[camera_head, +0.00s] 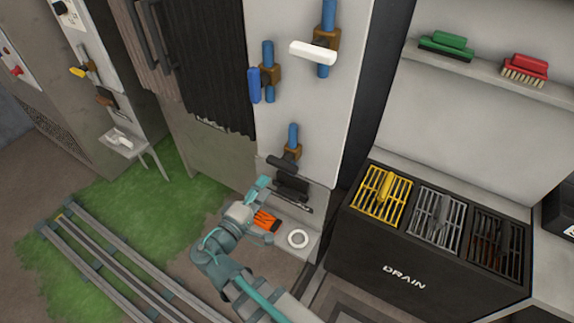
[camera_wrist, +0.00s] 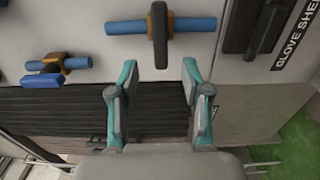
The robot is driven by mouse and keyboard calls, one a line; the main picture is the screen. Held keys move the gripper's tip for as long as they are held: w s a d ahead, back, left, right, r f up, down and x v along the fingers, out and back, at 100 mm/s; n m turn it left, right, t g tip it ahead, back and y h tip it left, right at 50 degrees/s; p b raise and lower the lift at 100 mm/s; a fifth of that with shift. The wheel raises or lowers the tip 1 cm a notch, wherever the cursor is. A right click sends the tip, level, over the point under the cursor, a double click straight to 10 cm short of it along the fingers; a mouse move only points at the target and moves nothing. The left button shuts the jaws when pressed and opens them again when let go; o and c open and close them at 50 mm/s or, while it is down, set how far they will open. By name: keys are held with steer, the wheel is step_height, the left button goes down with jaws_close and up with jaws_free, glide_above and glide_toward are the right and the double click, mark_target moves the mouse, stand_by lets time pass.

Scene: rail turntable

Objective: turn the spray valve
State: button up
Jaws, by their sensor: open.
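Three valves stand on a pale panel, each a brown body on a blue pipe. One has a white handle (camera_head: 313,52), one a blue handle (camera_head: 254,85), one a black handle (camera_head: 283,165). I read no label naming the spray valve. My gripper (camera_head: 263,186) is low on the panel, just below and left of the black-handled valve. In the wrist view my gripper (camera_wrist: 160,70) is open and empty, and the black handle (camera_wrist: 159,38) lies beyond, lined up with the gap, crosswise to its pipe. The blue handle (camera_wrist: 42,81) is at the left.
A dark bracket (camera_head: 291,187) sits below the black-handled valve; a dark block (camera_wrist: 262,25) and a partly cut "GLOVE SHE" label are at right in the wrist view. A dark curtain (camera_head: 205,60) hangs left. A drain cabinet (camera_head: 400,278) with racks stands right.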

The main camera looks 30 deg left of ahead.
mark_target(280, 168)
steer(key=w+p, duration=0.2)
steer(key=w, duration=0.8)
steer(key=shift+a, duration=0.2)
steer(key=shift+c, duration=0.2)
jaws_close()
